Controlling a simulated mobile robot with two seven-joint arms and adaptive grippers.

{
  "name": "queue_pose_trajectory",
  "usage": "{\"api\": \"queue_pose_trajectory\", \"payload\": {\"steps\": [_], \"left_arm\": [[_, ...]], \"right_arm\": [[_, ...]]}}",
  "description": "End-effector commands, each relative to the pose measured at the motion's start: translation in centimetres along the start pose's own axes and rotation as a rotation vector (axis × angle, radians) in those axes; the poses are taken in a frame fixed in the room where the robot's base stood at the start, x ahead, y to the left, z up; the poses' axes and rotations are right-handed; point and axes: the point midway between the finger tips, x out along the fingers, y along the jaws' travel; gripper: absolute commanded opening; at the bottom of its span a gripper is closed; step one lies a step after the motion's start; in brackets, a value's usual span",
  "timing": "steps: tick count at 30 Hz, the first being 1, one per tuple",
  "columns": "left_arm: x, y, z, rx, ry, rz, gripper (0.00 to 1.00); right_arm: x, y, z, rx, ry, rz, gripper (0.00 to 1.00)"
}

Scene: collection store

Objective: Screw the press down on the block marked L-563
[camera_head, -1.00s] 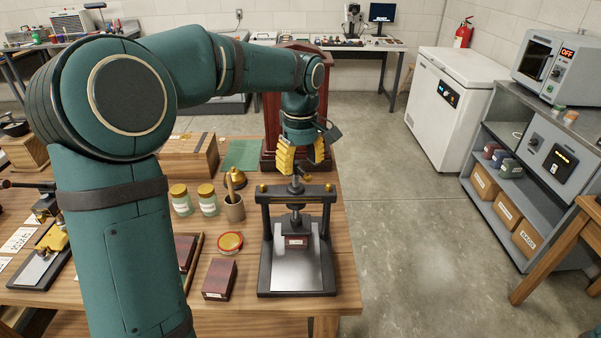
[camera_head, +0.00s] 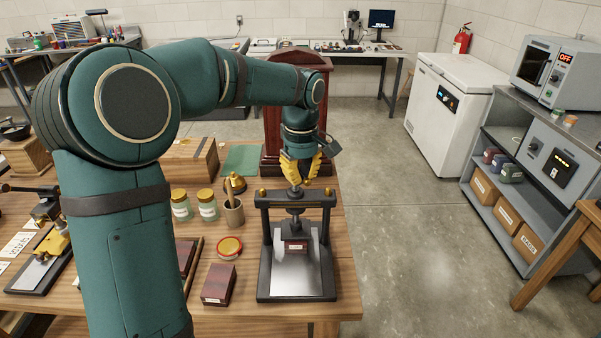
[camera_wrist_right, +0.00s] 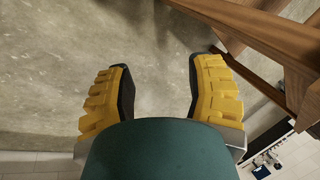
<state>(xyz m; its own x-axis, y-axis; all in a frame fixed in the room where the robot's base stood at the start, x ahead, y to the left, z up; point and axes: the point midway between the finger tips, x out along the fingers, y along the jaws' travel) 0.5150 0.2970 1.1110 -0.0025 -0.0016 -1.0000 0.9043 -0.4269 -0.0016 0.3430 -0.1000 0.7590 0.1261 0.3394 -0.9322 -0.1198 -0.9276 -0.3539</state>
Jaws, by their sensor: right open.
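The black press (camera_head: 265,250) stands at the right of the wooden table, with a crossbar, two posts and a central screw. A dark red block with a small white label (camera_head: 294,247) sits on its bed under the pressing plate; I cannot read the label clearly, nor tell whether plate and block touch. My left gripper (camera_head: 299,184) points down over the press, its yellow fingers closed in on the top of the screw, hiding the handle. My right gripper (camera_wrist_right: 160,75) is open and empty in the wrist view, above bare floor.
Another dark red block (camera_head: 219,284) lies left of the press, near a round red-rimmed tin (camera_head: 229,247). A wooden cabinet (camera_head: 270,120) rises behind the gripper.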

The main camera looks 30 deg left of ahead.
Motion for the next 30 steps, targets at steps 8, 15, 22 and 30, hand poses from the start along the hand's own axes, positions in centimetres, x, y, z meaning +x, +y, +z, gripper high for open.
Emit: {"api": "queue_pose_trajectory", "payload": {"steps": [8,15,22,30], "left_arm": [[-0.2,-0.1,-0.5,0.024,0.009,0.004,0.0],[-0.4,-0.4,-0.6,0.148,0.012,0.004,0.0],[-0.5,-0.8,-0.7,0.348,0.013,0.004,0.0],[-0.5,-1.2,-1.0,0.605,0.016,0.004,0.0]], "right_arm": [[-0.3,-0.1,0.0,0.0,0.0,0.0,0.53],[-1.3,-0.5,-0.4,0.003,0.009,0.001,0.53],[-2.6,-1.0,-1.0,0.006,0.021,0.002,0.53],[-4.0,-1.5,-1.7,0.011,0.036,0.004,0.53]]}}
